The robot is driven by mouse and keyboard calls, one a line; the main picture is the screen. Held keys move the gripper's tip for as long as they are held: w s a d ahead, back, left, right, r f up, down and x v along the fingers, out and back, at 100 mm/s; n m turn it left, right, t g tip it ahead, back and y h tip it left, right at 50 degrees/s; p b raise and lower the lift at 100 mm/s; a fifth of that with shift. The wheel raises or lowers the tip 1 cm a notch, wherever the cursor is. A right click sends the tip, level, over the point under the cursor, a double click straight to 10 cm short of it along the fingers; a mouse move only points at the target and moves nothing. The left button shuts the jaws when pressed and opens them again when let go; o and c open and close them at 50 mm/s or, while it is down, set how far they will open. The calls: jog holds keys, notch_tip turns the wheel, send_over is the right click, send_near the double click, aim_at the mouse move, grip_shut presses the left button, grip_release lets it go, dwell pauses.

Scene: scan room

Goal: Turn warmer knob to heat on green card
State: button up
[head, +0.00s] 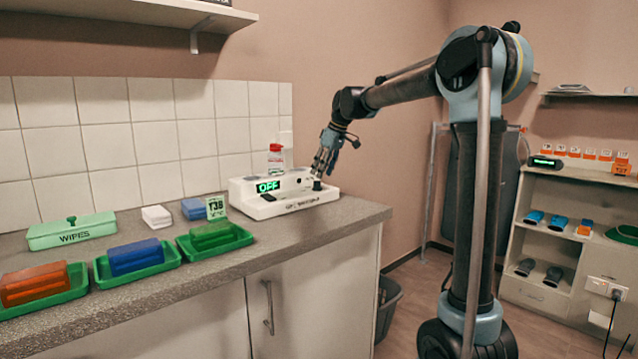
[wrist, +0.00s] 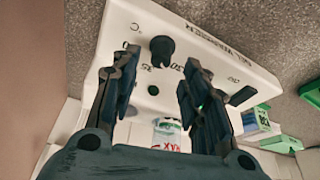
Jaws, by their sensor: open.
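The white gel warmer (head: 240,196) stands near the right end of the counter, its display showing OFF in green. Its black knob (head: 317,185) is at the right end of the warmer. In the wrist view the knob (wrist: 161,48) stands just beyond and between the fingertips, with printed marks around it. My gripper (head: 322,168) is open above the knob, pointing down; its two fingers (wrist: 158,70) also show in the wrist view. I cannot tell whether they touch the knob. The pale green card (head: 216,207) stands left of the warmer; its black print seems to end in 38.
Green trays with an orange (head: 34,284), a blue (head: 134,257) and a green block (head: 211,235) line the counter's front. A green wipes box (head: 71,231) lies behind. A red-capped bottle (head: 275,157) stands behind the warmer. A shelf unit (head: 560,260) stands right.

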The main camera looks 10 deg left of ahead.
aim_at(317, 185)
jog(key=shift+x, duration=2.5)
jog(key=shift+c, duration=0.6)
grip_shut()
